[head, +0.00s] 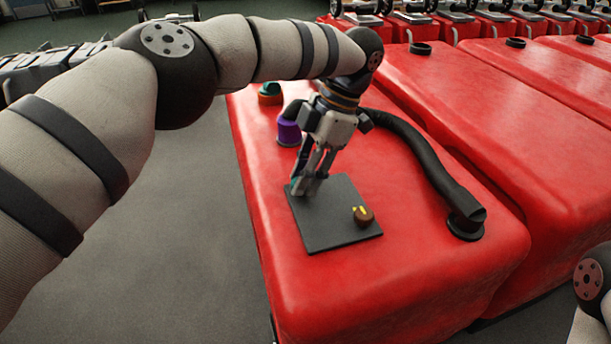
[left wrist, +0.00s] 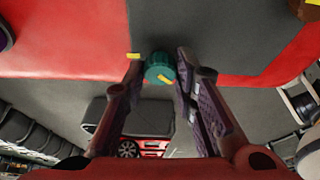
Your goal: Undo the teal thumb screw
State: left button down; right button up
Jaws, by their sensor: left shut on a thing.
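The teal thumb screw (left wrist: 160,68) sits at the edge of the dark grey plate (left wrist: 185,25) in the left wrist view, with a yellow mark on it. My left gripper (left wrist: 161,74) is shut on it, one finger on each side. In the head view my left gripper (head: 305,186) points down at the plate's far left corner, and its fingers mostly hide the screw. The plate (head: 325,232) lies flat on the red tank (head: 420,270). A brown thumb screw (head: 364,217) with a yellow mark sits at its near right corner. My right gripper is out of view.
A purple cap (head: 288,132) and a teal-topped orange fitting (head: 269,91) stand behind my left gripper. A black hose (head: 425,160) curves over the tank to its right. More red tanks stand to the right; open floor lies left.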

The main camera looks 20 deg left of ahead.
pick_arm(q)
jog(key=n, duration=0.2)
jog(key=shift+f+n+g+h+b, duration=0.3)
jog(key=shift+f+g, duration=0.1)
jog(key=shift+a+r+n+g+h, duration=0.15)
jog(key=shift+n+g+h, duration=0.25)
jog(key=shift+n, duration=1)
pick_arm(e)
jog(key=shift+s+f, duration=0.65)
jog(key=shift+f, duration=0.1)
pick_arm(q)
jog(key=c, duration=1.4)
grip_release()
jog(key=shift+w, duration=0.1)
jog(key=shift+o, duration=0.5)
jog(key=shift+r, duration=0.1)
jog(key=shift+r, duration=0.1)
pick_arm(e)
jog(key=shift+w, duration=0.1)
